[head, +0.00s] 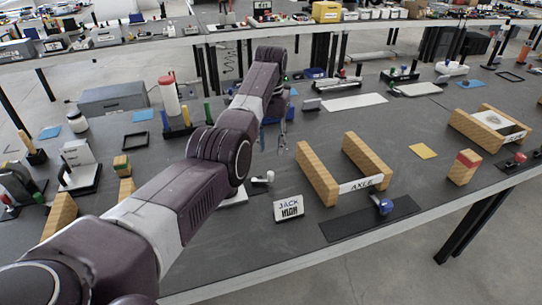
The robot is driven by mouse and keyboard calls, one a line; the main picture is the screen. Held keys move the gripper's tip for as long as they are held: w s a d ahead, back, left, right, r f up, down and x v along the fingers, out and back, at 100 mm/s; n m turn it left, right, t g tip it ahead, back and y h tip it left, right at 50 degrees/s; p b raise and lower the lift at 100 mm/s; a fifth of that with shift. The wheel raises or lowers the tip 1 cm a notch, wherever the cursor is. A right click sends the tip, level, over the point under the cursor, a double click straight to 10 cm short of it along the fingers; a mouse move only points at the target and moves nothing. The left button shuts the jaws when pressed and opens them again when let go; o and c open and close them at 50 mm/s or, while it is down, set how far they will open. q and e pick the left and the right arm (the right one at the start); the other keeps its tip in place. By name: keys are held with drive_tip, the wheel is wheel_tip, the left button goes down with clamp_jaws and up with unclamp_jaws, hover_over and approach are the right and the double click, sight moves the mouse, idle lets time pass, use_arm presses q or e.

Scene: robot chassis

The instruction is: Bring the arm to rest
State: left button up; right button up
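My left arm reaches in from the bottom left over the grey table (330,113). My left gripper (277,140) is at its far end, pointing down above the middle of the table. It is small and partly hidden by the arm, and I cannot tell whether its fingers are apart or closed. I see nothing clearly held in it. My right arm and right gripper are not in view.
A red and white cylinder (169,96) and grey box (113,98) are left of the arm. A yellow square (423,151) lies on the right.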

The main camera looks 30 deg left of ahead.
use_arm(q)
drive_tip(key=shift+r, duration=0.4)
